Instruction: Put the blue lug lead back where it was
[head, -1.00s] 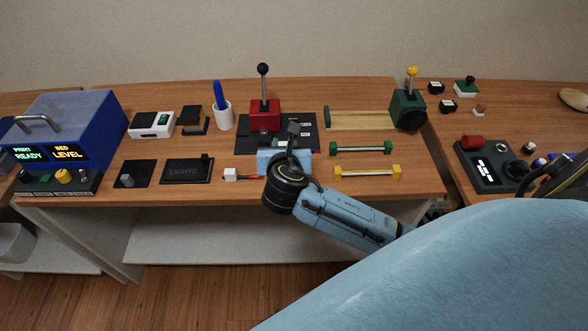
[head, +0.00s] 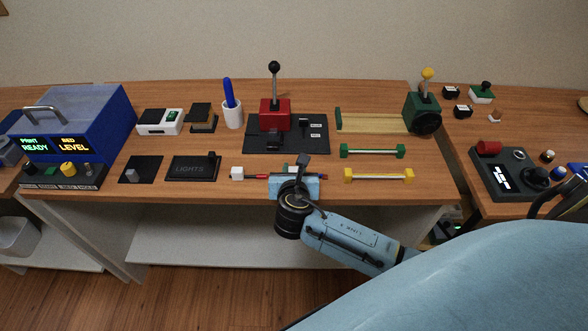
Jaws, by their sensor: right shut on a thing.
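My right gripper (head: 301,162) comes in from the lower right, over the front of the middle table. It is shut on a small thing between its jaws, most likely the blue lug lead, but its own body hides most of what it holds. A white block (head: 237,173) with a red piece (head: 256,176) beside it lies left of the gripper, in line with it. The black panel (head: 260,144) with the red lever box (head: 275,115) is just beyond the gripper. My left gripper is not in view.
Right of the gripper are a green-ended bar (head: 372,151) and a yellow-ended bar (head: 379,175). The LIGHTS pad (head: 193,168) lies left. A white cup (head: 232,114) with a blue stick stands behind. Bare wood lies along the table's front edge.

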